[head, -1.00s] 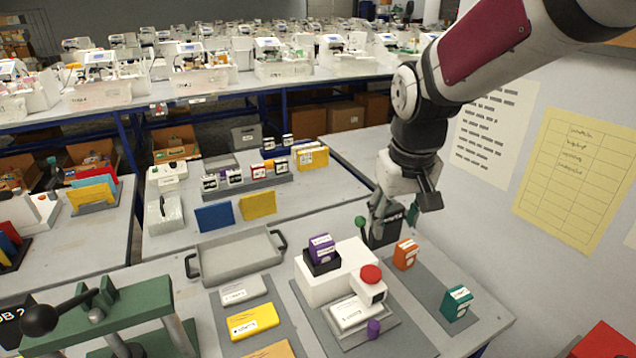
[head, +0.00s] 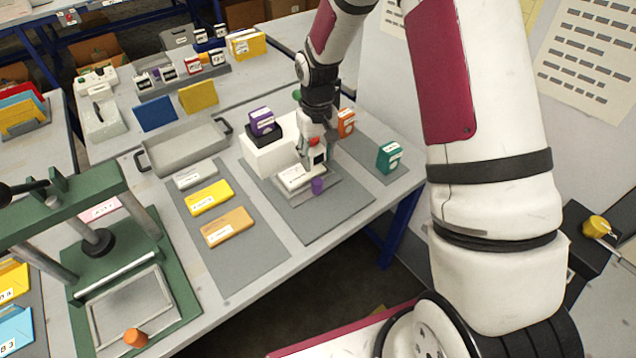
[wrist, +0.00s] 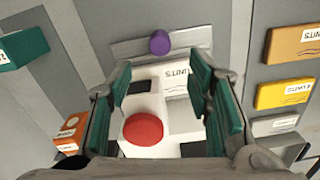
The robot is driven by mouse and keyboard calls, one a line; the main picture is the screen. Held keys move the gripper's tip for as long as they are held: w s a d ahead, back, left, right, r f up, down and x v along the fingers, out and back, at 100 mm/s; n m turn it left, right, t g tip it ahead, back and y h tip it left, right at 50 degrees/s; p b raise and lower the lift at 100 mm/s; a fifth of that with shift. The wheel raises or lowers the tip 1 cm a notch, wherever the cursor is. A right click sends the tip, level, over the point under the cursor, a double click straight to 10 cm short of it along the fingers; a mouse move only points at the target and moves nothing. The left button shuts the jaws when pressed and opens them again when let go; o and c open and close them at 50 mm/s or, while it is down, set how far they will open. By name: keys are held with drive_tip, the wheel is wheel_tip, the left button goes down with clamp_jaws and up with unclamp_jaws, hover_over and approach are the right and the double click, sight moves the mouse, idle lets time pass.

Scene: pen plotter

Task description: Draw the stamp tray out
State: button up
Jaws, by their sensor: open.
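The stamping machine (head: 272,152) is a white block with a purple stamp (head: 262,121) on top, standing on a grey mat. Its red button (wrist: 143,128) shows large in the wrist view. The stamp tray (head: 322,190) is a low grey plate at the machine's front, bearing a white labelled block (head: 297,177) and a purple knob (head: 317,185). In the wrist view the knob (wrist: 160,43) lies ahead of and between my fingertips, apart from them. My gripper (wrist: 160,76) is open and empty above the machine's front, its green-padded fingers pointing towards the tray. In the head view my gripper (head: 317,152) partly hides the machine.
An orange stamp (head: 346,122) and a teal stamp (head: 389,155) stand on the strip to the right. Yellow (head: 210,197) and tan (head: 227,227) blocks lie on the mat to the left. A green press (head: 130,275) stands further left. The mat in front of the tray is clear.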

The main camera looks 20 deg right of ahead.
sight(317, 181)
wheel_tip(317, 181, down, 11)
drive_tip(key=shift+r+p, duration=0.15)
drive_tip(key=shift+p, duration=0.35)
clamp_jaws()
drive_tip(key=shift+s, duration=0.1)
